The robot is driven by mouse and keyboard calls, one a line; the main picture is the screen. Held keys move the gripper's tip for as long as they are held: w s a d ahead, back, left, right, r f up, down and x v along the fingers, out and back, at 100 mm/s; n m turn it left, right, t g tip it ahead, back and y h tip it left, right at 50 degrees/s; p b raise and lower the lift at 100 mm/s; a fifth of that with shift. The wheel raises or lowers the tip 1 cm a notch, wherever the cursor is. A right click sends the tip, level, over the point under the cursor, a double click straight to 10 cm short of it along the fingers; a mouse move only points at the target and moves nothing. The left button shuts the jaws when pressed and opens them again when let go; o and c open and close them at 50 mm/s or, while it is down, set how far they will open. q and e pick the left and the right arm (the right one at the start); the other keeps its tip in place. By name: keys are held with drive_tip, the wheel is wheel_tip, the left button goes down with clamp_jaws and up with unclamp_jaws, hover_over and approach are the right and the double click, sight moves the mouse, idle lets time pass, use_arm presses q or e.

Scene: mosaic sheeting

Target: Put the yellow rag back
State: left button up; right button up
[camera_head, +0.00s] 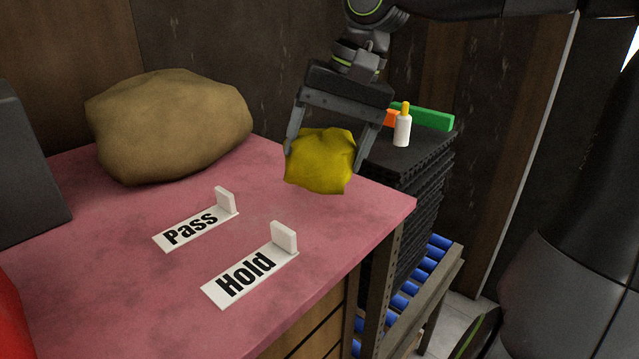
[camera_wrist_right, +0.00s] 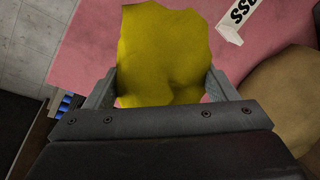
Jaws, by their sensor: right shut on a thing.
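The yellow rag (camera_head: 320,160) is a crumpled lump between the fingers of my right gripper (camera_head: 332,150), which is shut on it over the far right part of the pink table. In the right wrist view the rag (camera_wrist_right: 165,55) fills the space between the two fingers of the right gripper (camera_wrist_right: 163,90). Whether the rag touches the tabletop I cannot tell. My left gripper is not in view.
On the pink table (camera_head: 120,285) lie a "Pass" sign (camera_head: 195,229) and a "Hold" sign (camera_head: 250,278), with a large tan sack (camera_head: 170,125) behind. A black stack (camera_head: 425,165) at the right carries a white bottle (camera_head: 402,130), a green block (camera_head: 435,119) and an orange item (camera_head: 391,118).

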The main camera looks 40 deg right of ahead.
drive_tip(key=shift+x, duration=0.8)
drive_tip(key=shift+w+d+f, duration=0.15)
drive_tip(key=shift+d+f, duration=0.2)
drive_tip(key=shift+f, duration=0.05)
drive_tip(key=x, duration=0.3)
drive_tip(key=shift+s+d+f, duration=0.1)
drive_tip(key=shift+s+d, duration=0.05)
drive_tip(key=shift+s, duration=0.3)
drive_tip(key=shift+f, duration=0.35)
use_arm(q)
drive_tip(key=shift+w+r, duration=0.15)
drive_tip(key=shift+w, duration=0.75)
use_arm(e)
drive_tip(key=o, duration=0.9)
